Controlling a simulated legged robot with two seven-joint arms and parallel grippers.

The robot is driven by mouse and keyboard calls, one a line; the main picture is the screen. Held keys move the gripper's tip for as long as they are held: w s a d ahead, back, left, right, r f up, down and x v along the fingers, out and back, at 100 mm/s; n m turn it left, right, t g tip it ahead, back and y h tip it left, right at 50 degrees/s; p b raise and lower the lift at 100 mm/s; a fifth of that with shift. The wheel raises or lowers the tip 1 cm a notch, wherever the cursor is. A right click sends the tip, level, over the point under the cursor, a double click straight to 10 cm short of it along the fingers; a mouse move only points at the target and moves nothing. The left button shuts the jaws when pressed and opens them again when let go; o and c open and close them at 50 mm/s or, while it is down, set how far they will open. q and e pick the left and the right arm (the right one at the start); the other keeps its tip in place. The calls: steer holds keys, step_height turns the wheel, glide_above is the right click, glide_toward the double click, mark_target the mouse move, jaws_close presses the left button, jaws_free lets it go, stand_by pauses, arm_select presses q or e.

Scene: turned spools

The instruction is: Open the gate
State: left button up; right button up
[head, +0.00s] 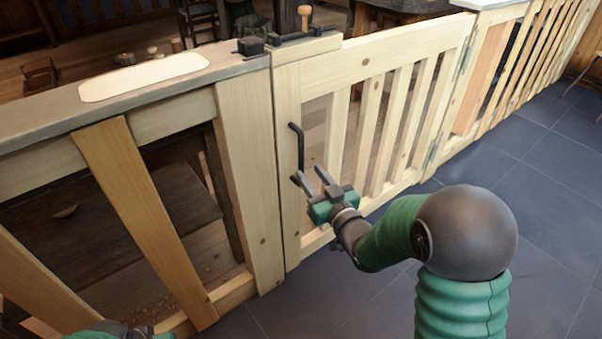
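The gate (366,62) is pale wood with slanting-looking vertical slats, and it stands in line with the fence, looking closed. Its hinges (464,58) are on the right side. A black bar handle (299,146) is upright on the gate's left stile. A dark metal latch (300,38) with a wooden knob (304,12) lies along the top left corner. My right gripper (311,175) is open, its two fingers apart at the handle's lower end; I cannot tell whether they touch it. Only a sliver of my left gripper (124,333) shows at the bottom left edge.
A fixed fence with a grey top rail (215,62) runs left of the gate, with a pale board (143,77) lying on it. More slatted fence (545,45) continues right. Dark floor tiles (550,160) are clear on my side. Furniture stands behind.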

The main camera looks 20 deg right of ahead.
mark_target(303, 163)
steer(key=w, duration=0.2)
steer(key=w+b, duration=0.1)
steer(key=w, duration=0.1)
steer(key=w+a, duration=0.1)
steer(key=w, duration=0.1)
steer(key=shift+w+b, duration=0.1)
steer(key=shift+b, duration=0.2)
jaws_close()
stand_by(1.0)
